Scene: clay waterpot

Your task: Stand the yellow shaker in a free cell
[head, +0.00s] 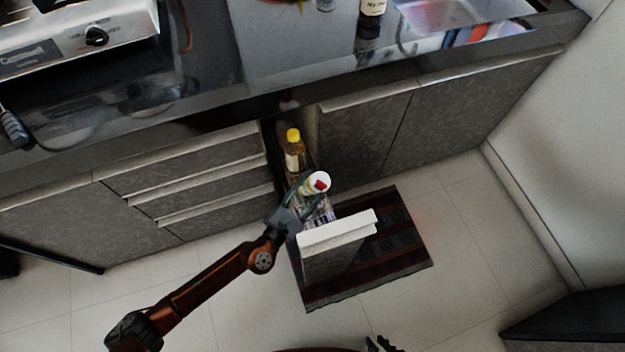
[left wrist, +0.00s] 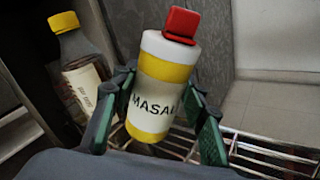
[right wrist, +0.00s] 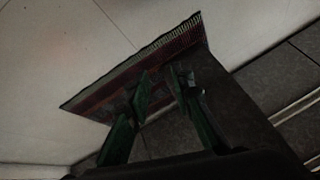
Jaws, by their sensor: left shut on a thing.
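The yellow shaker (left wrist: 163,90) has a white band, a red cap and a "MASALA" label. My left gripper (left wrist: 155,112) is shut on its sides. In the head view the shaker (head: 316,184) is held by my left gripper (head: 300,201) over the pull-out wire rack (head: 322,214). Wires of the rack (left wrist: 270,155) show below and behind the shaker in the left wrist view. The shaker and gripper hide much of the rack, so its cells are hard to make out. My right gripper (right wrist: 160,82) is open and empty; its fingertips show at the bottom of the head view (head: 380,344).
A yellow-capped bottle (head: 294,152) stands in the rack behind the shaker, also in the left wrist view (left wrist: 80,65). The pull-out's white-topped front panel (head: 338,230) stands over a striped mat (head: 405,240). Cabinets (head: 355,130) flank the opening. Open floor (head: 480,230) lies right.

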